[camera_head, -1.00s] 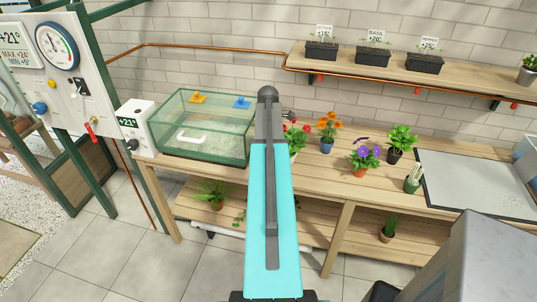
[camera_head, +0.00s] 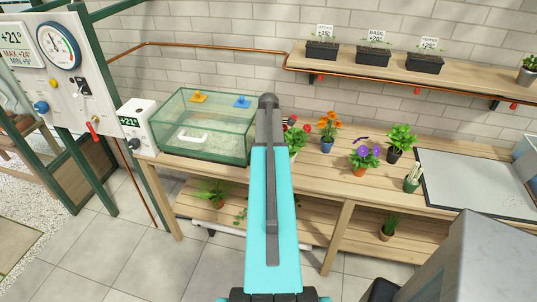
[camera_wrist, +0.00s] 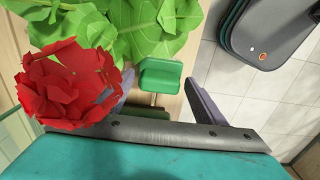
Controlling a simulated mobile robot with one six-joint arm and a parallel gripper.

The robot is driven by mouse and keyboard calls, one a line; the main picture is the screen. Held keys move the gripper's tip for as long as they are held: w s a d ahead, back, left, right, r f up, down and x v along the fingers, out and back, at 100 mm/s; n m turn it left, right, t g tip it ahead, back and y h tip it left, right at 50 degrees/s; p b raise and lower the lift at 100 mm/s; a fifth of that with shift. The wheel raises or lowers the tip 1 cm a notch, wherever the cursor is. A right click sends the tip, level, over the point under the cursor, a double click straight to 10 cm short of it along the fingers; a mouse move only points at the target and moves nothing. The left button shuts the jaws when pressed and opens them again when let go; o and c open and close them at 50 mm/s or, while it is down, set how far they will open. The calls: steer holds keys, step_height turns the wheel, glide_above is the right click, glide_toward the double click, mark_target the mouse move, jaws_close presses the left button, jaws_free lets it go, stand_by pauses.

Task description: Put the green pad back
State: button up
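The green pad (camera_wrist: 161,76) shows in the wrist view as a small green block, just beyond my gripper and between the lines of its two fingers. My gripper (camera_wrist: 160,90) is open, with a grey finger on each side and visible gaps between them and the pad. I cannot tell how far the pad is in depth. In the head view the pad is hidden, and my arm covers most of the gripper.
A red flower (camera_wrist: 68,85) and its broad green leaves (camera_wrist: 150,25) crowd the left finger in the wrist view. In the head view, a glass tank (camera_head: 205,145) stands left of my arm; an orange-flowered pot (camera_head: 327,145) and a purple-flowered pot (camera_head: 361,169) stand right.

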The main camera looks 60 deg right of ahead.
steer(key=shift+r, duration=0.2)
step_height(320, 180, up, 12)
steer(key=b, duration=0.3)
steer(key=shift+b, duration=0.3)
stand_by(0.5)
steer(key=shift+s+f, duration=0.1)
stand_by(0.5)
steer(key=shift+s, duration=0.1)
